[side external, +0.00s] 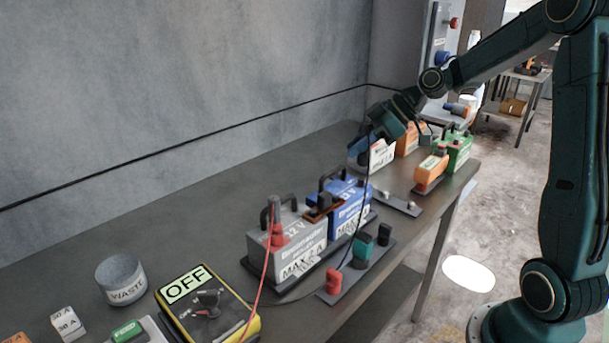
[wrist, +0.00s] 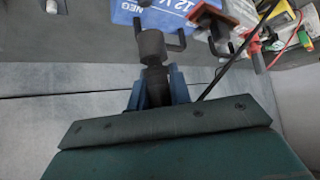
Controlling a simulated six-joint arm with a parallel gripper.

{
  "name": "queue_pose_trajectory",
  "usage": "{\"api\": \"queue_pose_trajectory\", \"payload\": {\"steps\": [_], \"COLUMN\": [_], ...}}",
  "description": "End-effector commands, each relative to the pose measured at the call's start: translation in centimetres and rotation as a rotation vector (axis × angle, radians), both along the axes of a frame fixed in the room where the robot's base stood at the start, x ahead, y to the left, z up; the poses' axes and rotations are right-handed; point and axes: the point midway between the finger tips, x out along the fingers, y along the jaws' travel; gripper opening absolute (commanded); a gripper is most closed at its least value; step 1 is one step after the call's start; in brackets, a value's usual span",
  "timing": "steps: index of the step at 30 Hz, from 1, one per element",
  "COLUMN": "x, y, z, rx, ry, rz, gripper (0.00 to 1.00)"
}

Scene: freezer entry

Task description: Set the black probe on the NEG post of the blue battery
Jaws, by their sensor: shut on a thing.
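The blue battery (side external: 350,213) stands on the bench beside a grey battery; it also shows at the top of the wrist view (wrist: 180,12), with "12 V" and "NEG" lettering. My gripper (side external: 362,150) is raised above the bench, beyond the blue battery and apart from it. In the wrist view its blue fingers (wrist: 157,88) are shut on the dark, round-ended black probe (wrist: 152,48), which points toward the battery's NEG side. The probe's tip and the NEG post are hard to make out. A black lead hangs from the gripper toward the meter.
A red probe (side external: 277,236) stands at the grey battery (side external: 300,240), its red lead running to the yellow meter (side external: 212,312) reading OFF. A rack with coloured holders (side external: 333,281) lies in front. Orange and green batteries (side external: 459,150) stand farther right. A waste tub (side external: 122,280) is at left.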

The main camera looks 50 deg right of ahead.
Motion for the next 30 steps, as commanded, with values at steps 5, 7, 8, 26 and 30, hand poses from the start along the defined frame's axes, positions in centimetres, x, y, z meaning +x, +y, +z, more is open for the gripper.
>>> {"api": "queue_pose_trajectory", "payload": {"steps": [5, 7, 8, 26, 30], "x": [-0.1, 0.0, 0.0, 0.0, 0.0], "y": [0.1, 0.0, 0.0, 0.0, 0.0], "z": [-1.1, -1.5, -1.7, -2.9, -2.9], "rx": [0.001, 0.001, 0.001, -0.001, -0.001], "ry": [0.002, 0.002, 0.002, 0.001, 0.001], "rz": [0.001, -0.001, -0.001, 0.0, 0.0], "gripper": [0.0, 0.0, 0.0, 0.0, 0.0]}}
